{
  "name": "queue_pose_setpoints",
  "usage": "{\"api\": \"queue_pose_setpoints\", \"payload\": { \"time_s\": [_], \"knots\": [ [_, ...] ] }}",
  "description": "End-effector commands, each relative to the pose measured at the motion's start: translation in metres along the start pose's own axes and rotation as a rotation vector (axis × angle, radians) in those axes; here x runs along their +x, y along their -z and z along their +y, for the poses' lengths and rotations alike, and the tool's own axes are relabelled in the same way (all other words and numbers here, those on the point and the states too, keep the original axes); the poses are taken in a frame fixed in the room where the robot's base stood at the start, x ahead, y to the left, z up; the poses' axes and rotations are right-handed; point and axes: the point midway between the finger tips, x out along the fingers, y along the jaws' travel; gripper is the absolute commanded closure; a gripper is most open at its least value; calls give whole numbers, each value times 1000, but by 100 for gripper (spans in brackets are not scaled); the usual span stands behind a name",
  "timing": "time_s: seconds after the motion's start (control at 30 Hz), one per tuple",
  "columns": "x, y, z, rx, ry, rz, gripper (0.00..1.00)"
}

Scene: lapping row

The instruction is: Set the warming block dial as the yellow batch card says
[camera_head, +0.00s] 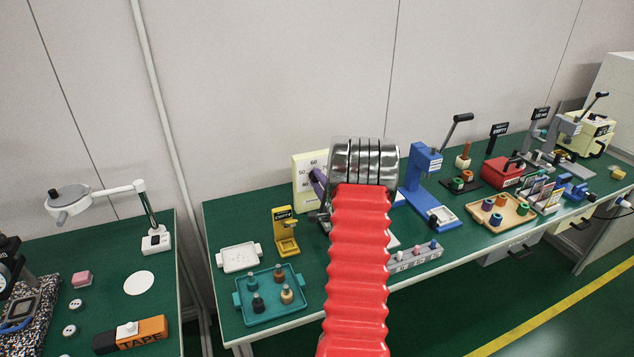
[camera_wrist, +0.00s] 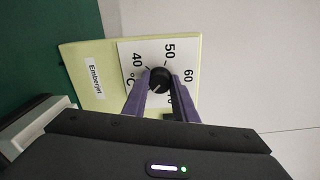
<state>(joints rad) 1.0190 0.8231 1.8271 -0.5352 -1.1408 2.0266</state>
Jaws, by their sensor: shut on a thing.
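The warming block's pale yellow panel (camera_wrist: 95,75) fills the upper left of the wrist view, turned sideways, with a label reading Emberjet. Its white dial face (camera_wrist: 150,50) shows 40, 50 and 60 with a °C mark; another number is partly covered. The black dial knob (camera_wrist: 160,79) sits between the two purple fingers of my gripper (camera_wrist: 161,90), which is shut on it. The knob's pointer setting is not clear. In the head view the panel (camera_head: 300,203) stands behind my red-sleeved arm, which hides most of my gripper.
A yellow stand (camera_head: 286,240) with a black sign, a white tray (camera_head: 239,258) and a teal tray (camera_head: 271,313) of small pegs lie left of my arm. A blue press (camera_head: 418,180) stands close on the right. The wall is right behind the bench.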

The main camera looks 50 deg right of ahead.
Motion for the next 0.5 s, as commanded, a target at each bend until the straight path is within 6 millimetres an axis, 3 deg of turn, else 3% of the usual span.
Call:
{"api": "queue_pose_setpoints", "payload": {
  "time_s": [0.03,0.27,0.3,0.5],
  "knots": [
    [-1,-4,9,3,-18,-7,97],
    [-1,-5,9,2,-18,-7,97],
    [-1,-5,9,2,-17,-7,73],
    [-1,-3,6,1,-12,-4,59]
  ]
}}
